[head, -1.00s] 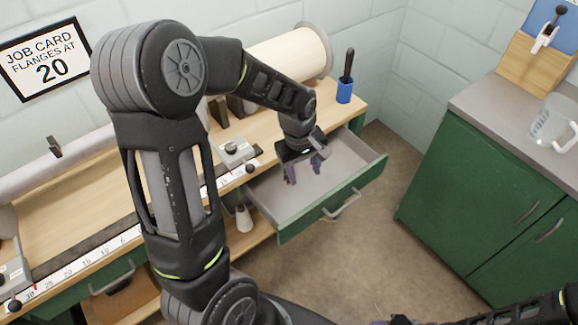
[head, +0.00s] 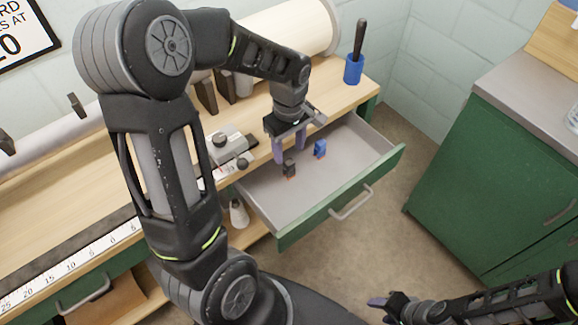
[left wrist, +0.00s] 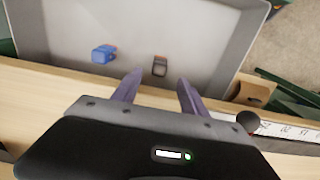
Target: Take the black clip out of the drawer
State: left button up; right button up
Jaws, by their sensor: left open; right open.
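The black clip (head: 289,168) lies on the floor of the open drawer (head: 345,178), toward its left side. It also shows in the left wrist view (left wrist: 160,66), just beyond and between the fingertips. A blue clip (head: 320,149) lies in the same drawer, to the right of the black one in the head view. My left gripper (head: 289,155) is open and empty above the drawer, with its purple fingers apart near the black clip. In the left wrist view the fingers (left wrist: 158,78) do not hold it. My right gripper (head: 378,310) is low at the bottom right, away from the drawer.
A wooden bench (head: 62,222) with a ruler strip runs behind the drawer. A grey block with a black knob (head: 226,143) stands at the drawer's left. A blue cup (head: 354,69) stands at the bench's right end. A green cabinet (head: 480,180) is at the right.

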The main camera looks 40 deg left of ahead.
aim_at(289, 162)
pick_arm(q)
jog(key=shift+f, duration=0.1)
jog(key=shift+f, duration=1.25)
notch_tip(289, 162, down, 5)
jog(key=shift+f, duration=0.1)
jog(key=shift+c, duration=0.2)
grip_shut()
